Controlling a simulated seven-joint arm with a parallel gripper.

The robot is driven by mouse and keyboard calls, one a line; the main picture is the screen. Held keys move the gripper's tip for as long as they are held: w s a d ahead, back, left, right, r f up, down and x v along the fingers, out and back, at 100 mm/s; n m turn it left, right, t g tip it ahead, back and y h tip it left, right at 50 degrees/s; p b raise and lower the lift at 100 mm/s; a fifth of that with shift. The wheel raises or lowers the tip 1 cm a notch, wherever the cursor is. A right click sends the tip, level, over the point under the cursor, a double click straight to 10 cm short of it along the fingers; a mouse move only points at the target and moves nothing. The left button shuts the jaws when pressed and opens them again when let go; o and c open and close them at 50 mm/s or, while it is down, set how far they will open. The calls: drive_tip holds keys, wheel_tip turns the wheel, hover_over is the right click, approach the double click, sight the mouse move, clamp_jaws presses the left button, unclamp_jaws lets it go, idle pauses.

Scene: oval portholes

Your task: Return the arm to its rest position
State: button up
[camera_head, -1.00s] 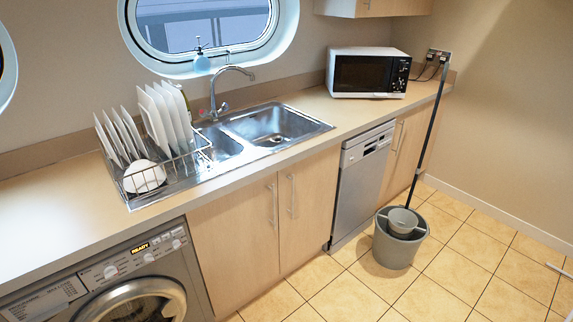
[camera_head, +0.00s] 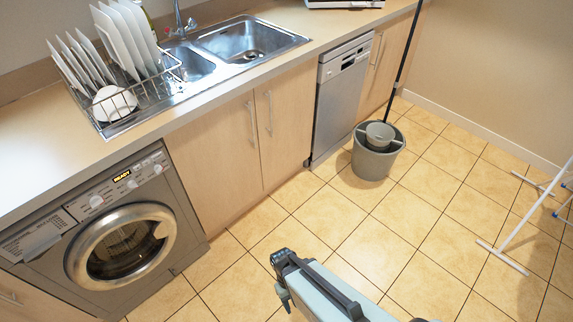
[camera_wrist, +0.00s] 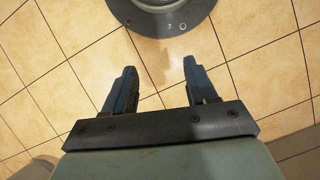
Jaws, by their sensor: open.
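My gripper (camera_wrist: 157,85) shows in the wrist view with its two dark blue fingers apart and nothing between them. Tiled floor lies behind the fingers. In the head view my arm, pale with dark parts, enters from the bottom edge over the floor; the fingers cannot be made out clearly there. A round grey base with small marks (camera_wrist: 187,30) shows at the top of the wrist view, beyond the fingertips and apart from them.
A washing machine (camera_head: 50,226) and cupboards (camera_head: 215,150) line the left. A grey bucket (camera_head: 372,165) with a mop stands by the dishwasher (camera_head: 340,95). A dish rack (camera_head: 155,105) with plates sits on the counter (camera_head: 30,165). A white-legged rack (camera_head: 525,215) stands right. Tiled floor between is clear.

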drive_tip(key=s+d+f+m+g+y, duration=0.1)
drive_tip(key=s+d+m, duration=0.1)
drive_tip(key=d, duration=0.5)
drive_tip(key=s+d+f+m+g+y, duration=0.1)
drive_tip(key=s+d+f+m, duration=0.1)
drive_tip(key=d, duration=0.5)
drive_tip(key=shift+s+m, duration=0.65)
drive_tip(key=shift+m, duration=0.25)
drive_tip(key=shift+d, duration=0.1)
drive_tip(key=shift+c, duration=0.3)
